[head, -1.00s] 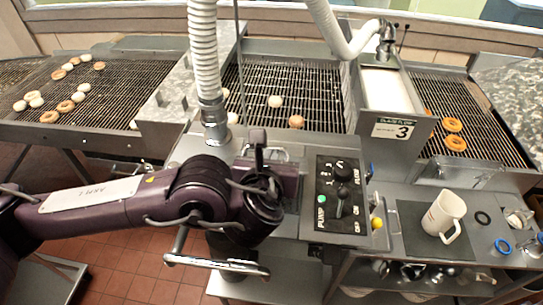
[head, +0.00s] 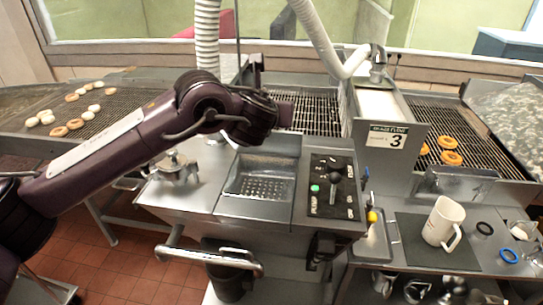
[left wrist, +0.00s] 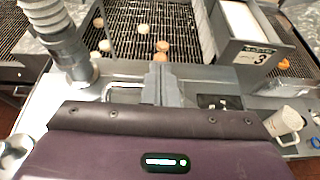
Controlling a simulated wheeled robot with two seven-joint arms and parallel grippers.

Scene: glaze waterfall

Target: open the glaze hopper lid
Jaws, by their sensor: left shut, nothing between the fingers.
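The glaze hopper (head: 232,205) is in the head view, left of the black control panel. Its top is open, and a perforated strainer shows inside. A pale grey panel (head: 275,160) stands at its back edge; it may be the raised lid, but I cannot tell for sure. My left gripper (head: 257,65) is above and behind the hopper, partly hidden by my wrist, its fingers pointing away. In the left wrist view the left gripper (left wrist: 160,75) is shut and empty. My right gripper is in neither view.
The control panel (head: 333,188) has a lever and a green light. A white hose (head: 320,35) hangs above. A cream pitcher (head: 443,222) stands on a dark mat to the right. A steel rail (head: 210,258) runs in front. Doughnuts lie on the grates.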

